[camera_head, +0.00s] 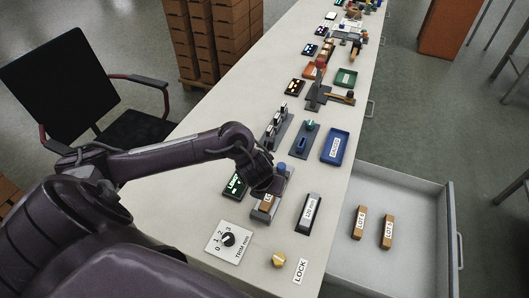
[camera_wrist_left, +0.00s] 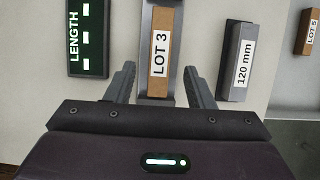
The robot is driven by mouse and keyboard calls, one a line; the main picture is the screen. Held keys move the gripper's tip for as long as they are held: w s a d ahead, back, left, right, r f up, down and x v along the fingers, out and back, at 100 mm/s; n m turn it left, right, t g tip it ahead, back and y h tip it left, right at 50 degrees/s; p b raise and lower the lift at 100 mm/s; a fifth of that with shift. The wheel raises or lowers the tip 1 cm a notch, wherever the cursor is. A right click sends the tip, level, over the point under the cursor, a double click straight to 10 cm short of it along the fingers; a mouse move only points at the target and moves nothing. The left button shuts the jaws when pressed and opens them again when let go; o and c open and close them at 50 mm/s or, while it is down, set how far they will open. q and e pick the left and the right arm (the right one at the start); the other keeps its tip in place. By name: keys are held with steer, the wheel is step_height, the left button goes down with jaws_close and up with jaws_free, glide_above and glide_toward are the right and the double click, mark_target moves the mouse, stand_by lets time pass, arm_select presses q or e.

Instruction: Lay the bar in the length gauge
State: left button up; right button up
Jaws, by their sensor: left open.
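The bar labelled LOT 3 (camera_wrist_left: 163,55) is an orange-brown block with a white label. It lies lengthwise in the grey channel of the length gauge (camera_wrist_left: 155,101); whether it is fully seated I cannot tell. In the head view the bar (camera_head: 266,204) is partly hidden by my left gripper (camera_head: 264,186), and a blue knob (camera_head: 281,168) stands at the gauge's far end. In the left wrist view my left gripper (camera_wrist_left: 159,85) is open, with its fingers apart on either side of the gauge and bar. My right gripper is out of view.
A trim dial (camera_head: 228,240) and yellow LOCK knob (camera_head: 279,259) sit nearer.

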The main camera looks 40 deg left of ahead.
arm_select(q)
steer(key=p+v, duration=0.1)
steer(key=v, duration=0.5)
steer(key=shift+s, duration=0.1)
stand_by(0.4)
